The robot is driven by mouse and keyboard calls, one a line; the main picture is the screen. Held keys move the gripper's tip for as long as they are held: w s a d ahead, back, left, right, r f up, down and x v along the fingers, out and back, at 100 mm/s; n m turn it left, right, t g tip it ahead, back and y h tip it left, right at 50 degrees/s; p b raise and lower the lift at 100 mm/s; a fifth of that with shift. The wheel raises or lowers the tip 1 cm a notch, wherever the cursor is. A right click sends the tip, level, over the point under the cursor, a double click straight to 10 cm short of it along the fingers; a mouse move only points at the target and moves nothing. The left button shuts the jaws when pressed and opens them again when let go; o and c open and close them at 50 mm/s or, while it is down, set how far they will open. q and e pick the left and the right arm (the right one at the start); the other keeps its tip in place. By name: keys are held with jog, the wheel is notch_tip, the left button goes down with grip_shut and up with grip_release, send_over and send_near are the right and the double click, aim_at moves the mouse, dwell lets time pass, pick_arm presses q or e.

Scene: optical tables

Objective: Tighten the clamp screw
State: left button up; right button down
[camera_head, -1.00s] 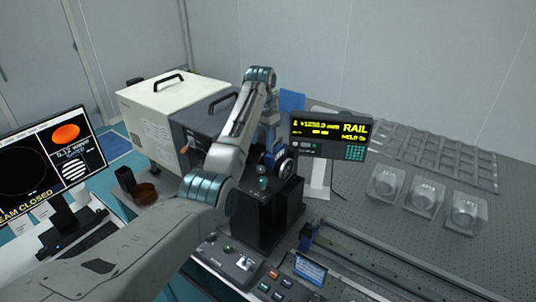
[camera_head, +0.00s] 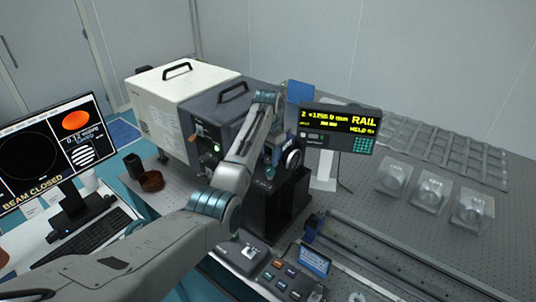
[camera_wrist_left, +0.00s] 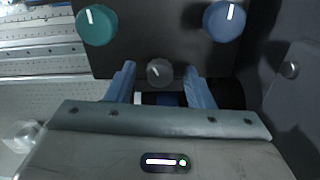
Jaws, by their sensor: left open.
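The likely clamp screw is a small grey knob (camera_wrist_left: 159,72) with a white mark, on a dark panel in the left wrist view. It sits between a larger teal knob (camera_wrist_left: 97,25) and a blue knob (camera_wrist_left: 226,20). My left gripper (camera_wrist_left: 160,69) is open, with one blue finger on each side of the grey knob; I cannot tell whether they touch it. In the head view my left arm reaches over to the black mount (camera_head: 284,210) at the table's middle; its wrist largely hides the fingers there. My right gripper is not in view.
A white-and-grey box (camera_head: 180,95) stands behind the arm. A RAIL display (camera_head: 340,128) is right of the mount. A long rail (camera_head: 370,255) runs along the front right. Several clear cases (camera_head: 430,190) sit at right. A control box (camera_head: 285,275) is in front.

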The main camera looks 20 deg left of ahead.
pick_arm(q)
jog(key=shift+c, duration=0.9)
jog(key=c, duration=0.7)
jog(key=shift+c, duration=0.6)
jog(key=n, duration=0.3)
jog(key=shift+n, duration=0.3)
jog(key=n, duration=0.2)
jog(key=shift+n, duration=0.4)
jog(key=n, duration=1.2)
jog(key=shift+n, duration=0.3)
jog(key=n, duration=0.3)
jog(key=shift+n, duration=0.3)
jog(key=n, duration=0.6)
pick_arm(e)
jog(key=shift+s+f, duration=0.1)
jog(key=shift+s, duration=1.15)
